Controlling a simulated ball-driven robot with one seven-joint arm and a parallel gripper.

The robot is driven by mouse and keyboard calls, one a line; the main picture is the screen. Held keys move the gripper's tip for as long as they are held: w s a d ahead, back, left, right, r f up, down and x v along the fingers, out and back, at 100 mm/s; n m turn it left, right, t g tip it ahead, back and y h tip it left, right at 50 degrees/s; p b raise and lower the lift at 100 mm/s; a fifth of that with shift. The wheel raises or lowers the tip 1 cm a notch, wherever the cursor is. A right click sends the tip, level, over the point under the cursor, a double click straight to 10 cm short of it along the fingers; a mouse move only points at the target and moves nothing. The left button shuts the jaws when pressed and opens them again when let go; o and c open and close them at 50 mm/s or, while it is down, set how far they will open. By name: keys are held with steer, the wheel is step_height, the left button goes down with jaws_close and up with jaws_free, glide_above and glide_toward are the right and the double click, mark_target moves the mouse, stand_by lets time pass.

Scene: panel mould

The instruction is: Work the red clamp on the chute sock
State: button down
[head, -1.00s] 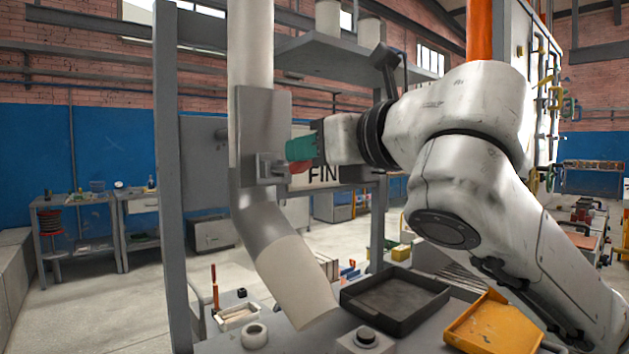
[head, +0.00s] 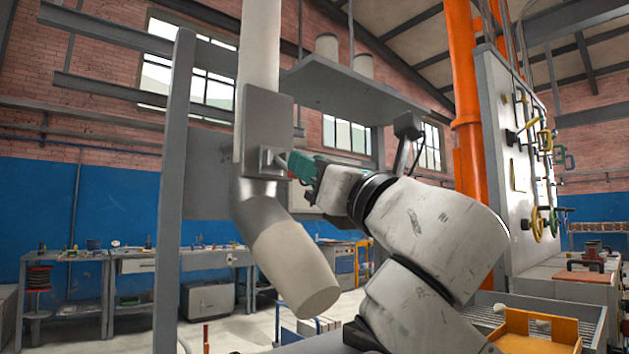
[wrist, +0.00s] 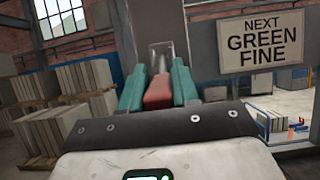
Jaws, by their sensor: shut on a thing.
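The chute is a pale pipe with a grey metal plate (head: 268,125) and a bent grey lower part. The cream chute sock (head: 292,268) hangs from it, slanting down to the right. My gripper (head: 300,165) has green fingers and meets the small metal bracket (head: 268,160) on the chute from the right. In the wrist view, the red clamp (wrist: 158,93) lies between the two green fingers, which are shut on it. A pale metal piece (wrist: 161,55) stands just beyond the clamp. In the head view the clamp is mostly hidden by the fingers.
A grey post (head: 175,190) stands left of the chute, and a shelf (head: 350,92) hangs above my arm. A yellow-orange tray (head: 540,325) lies low at right. A sign reading "NEXT GREEN FINE" (wrist: 262,42) stands right of the gripper in the wrist view.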

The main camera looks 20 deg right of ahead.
steer(key=shift+f, duration=0.2)
stand_by(0.4)
steer(key=c, duration=0.9)
jaws_free()
steer(key=v, duration=1)
steer(key=shift+s+d+f, duration=0.1)
steer(key=shift+s+f, duration=0.15)
steer(key=shift+f, duration=0.05)
steer(key=shift+s, duration=0.1)
